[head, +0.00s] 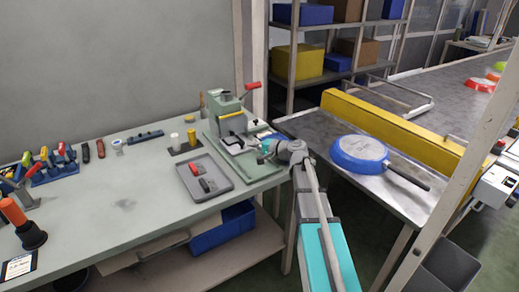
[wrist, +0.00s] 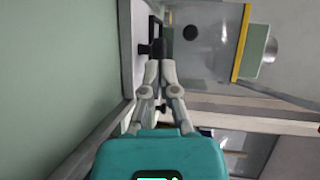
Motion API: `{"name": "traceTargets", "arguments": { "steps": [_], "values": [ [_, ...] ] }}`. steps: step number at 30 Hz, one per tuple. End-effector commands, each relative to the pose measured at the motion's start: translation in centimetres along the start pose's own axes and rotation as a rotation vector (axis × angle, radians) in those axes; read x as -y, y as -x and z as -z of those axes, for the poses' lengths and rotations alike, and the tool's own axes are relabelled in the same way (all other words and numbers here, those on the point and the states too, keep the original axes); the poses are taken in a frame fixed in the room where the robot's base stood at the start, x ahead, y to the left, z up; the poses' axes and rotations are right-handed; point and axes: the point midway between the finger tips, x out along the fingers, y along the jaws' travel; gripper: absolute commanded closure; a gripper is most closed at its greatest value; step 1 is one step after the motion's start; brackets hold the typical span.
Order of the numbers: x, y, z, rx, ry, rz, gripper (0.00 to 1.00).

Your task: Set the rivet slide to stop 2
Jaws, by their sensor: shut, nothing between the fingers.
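The green rivet press (head: 228,112) with a red lever handle stands on the bench in the head view. My gripper (head: 262,158) is at the right front side of its base. In the wrist view my gripper (wrist: 161,82) is shut and empty. A dark upright knob or post (wrist: 158,48) is just past the fingertips, beside a pale strip (wrist: 139,45) with dark marks. This may be the rivet slide; its stop numbers cannot be read. I cannot tell whether the fingertips touch the knob. A clear guard (wrist: 208,50) with a yellow edge is to its right.
A grey tray (head: 226,184) with red and black pieces lies left of my gripper. White and yellow cylinders (head: 191,138) stand behind it. A blue pan (head: 358,152) lies on the metal table to the right, by a yellow barrier (head: 390,122). The bench's middle is clear.

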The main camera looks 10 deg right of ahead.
Motion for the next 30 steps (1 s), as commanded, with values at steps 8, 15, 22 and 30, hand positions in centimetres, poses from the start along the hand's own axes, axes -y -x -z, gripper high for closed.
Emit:
{"name": "traceTargets", "arguments": {
  "steps": [8,15,22,30],
  "values": [
    [0.0,-1.2,0.0,0.000,0.000,0.000,1.00],
    [0.0,-1.2,0.0,0.000,0.000,0.000,1.00],
    [0.2,-2.6,0.8,0.001,0.001,0.000,1.00],
    [0.6,-4.7,1.9,-0.001,0.000,0.000,1.00]
  ]
}}
